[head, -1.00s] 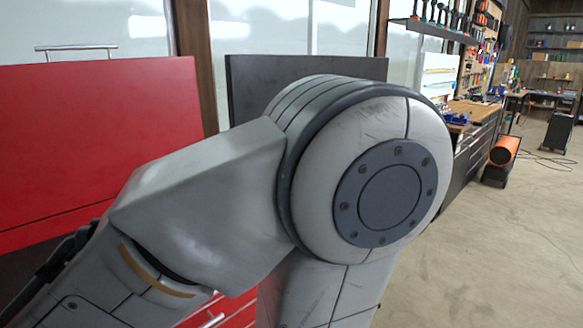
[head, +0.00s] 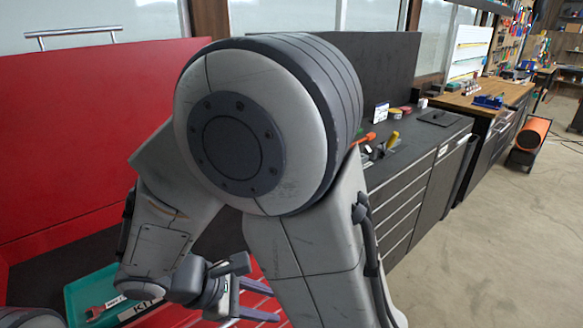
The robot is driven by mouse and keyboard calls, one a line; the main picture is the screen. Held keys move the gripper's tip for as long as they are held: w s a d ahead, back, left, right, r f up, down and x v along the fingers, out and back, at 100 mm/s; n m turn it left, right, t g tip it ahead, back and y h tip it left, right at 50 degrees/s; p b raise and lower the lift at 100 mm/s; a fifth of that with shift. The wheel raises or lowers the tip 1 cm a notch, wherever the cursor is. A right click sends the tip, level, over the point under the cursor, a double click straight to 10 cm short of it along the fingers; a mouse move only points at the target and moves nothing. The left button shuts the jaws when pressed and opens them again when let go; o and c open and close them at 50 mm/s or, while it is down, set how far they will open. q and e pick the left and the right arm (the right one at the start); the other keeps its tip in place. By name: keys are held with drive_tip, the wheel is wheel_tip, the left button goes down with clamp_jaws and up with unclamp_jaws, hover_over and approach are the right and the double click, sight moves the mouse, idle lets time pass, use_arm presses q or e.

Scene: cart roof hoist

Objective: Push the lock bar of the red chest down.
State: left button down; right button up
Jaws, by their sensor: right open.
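The red chest has its red lid (head: 90,140) standing raised at the left of the head view. A thin silver bar (head: 72,32) runs along the lid's top edge and stands up from it; it may be the lock bar. Red drawer fronts (head: 262,272) show low in the middle, partly behind my arm. My right gripper (head: 272,303) is open and empty in front of these drawers, its two dark fingers apart and pointing right. My right arm hides much of the chest's front and right side. My left gripper is not in view.
A teal tray (head: 82,287) with a red wrench (head: 104,307) and a KIT label lies on the chest's dark top. A dark drawer cabinet (head: 412,185) with tools on top stands to the right.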

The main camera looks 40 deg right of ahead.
drive_tip(key=w+d+r+n+t+h+p, duration=0.2)
drive_tip(key=w+d+r+n+h+p, duration=0.1)
drive_tip(key=w+d+r+h, duration=0.3)
drive_tip(key=w+d+r+n+t+h+p, duration=0.1)
drive_tip(key=w+d+r+n+h+p, duration=0.25)
drive_tip(key=w, duration=0.35)
drive_tip(key=shift+m, duration=0.25)
drive_tip(key=d, duration=0.3)
drive_tip(key=d+p, duration=0.1)
drive_tip(key=d, duration=0.2)
drive_tip(key=d+p, duration=0.1)
drive_tip(key=d, duration=0.2)
drive_tip(key=shift+w+f, duration=0.15)
drive_tip(key=shift+w, duration=0.25)
use_arm(q)
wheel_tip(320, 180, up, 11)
drive_tip(key=shift+p, duration=0.4)
use_arm(e)
drive_tip(key=shift+w+d+f, duration=0.1)
drive_tip(key=shift+d, duration=0.6)
clamp_jaws()
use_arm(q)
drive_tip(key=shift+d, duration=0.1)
